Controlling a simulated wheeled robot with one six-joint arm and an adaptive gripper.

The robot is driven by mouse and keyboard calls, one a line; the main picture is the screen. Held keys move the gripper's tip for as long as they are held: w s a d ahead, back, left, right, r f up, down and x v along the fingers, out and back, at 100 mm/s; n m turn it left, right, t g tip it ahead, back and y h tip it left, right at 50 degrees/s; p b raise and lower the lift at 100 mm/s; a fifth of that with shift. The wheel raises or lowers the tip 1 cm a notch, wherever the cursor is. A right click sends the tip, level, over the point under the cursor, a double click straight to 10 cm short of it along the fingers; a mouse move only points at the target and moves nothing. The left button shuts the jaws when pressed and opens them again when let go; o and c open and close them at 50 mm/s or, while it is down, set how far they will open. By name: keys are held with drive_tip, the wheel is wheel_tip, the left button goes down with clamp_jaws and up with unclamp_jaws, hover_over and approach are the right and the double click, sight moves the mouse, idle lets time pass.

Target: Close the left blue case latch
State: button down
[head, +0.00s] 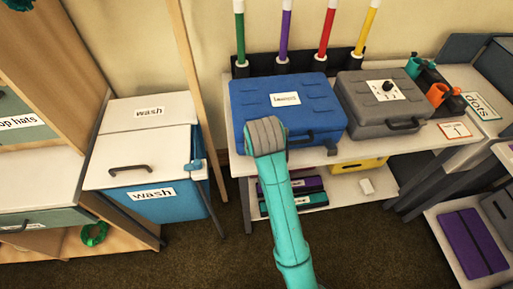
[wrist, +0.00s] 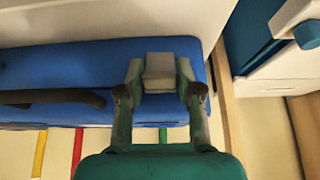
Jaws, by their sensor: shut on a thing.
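The blue case (head: 310,108) is a closed box with a label on its lid, on the left of the white table. My arm's grey end covers its left front corner in the head view, hiding the left latch and my gripper. In the wrist view the blue case (wrist: 60,65) fills the upper left, with its dark handle (wrist: 55,97) at left. My gripper (wrist: 160,72) has its two fingers on either side of a pale grey block, the left latch (wrist: 160,72), and is shut on it. Whether the latch is up or down I cannot tell.
A grey case (head: 372,88) with a dial label stands close to the right of the blue one. Several coloured sticks rise from a dark rack (head: 272,66) behind. A blue and white wash bin (head: 160,200) stands left of the table.

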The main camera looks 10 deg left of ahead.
idle(0.3)
drive_tip(key=c, duration=0.8)
unclamp_jaws()
drive_tip(key=shift+o, duration=0.2)
drive_tip(key=a+v, duration=0.1)
drive_tip(key=v, duration=0.6)
drive_tip(key=shift+d+r, duration=0.25)
drive_tip(key=shift+d, duration=0.25)
drive_tip(key=shift+s, duration=0.1)
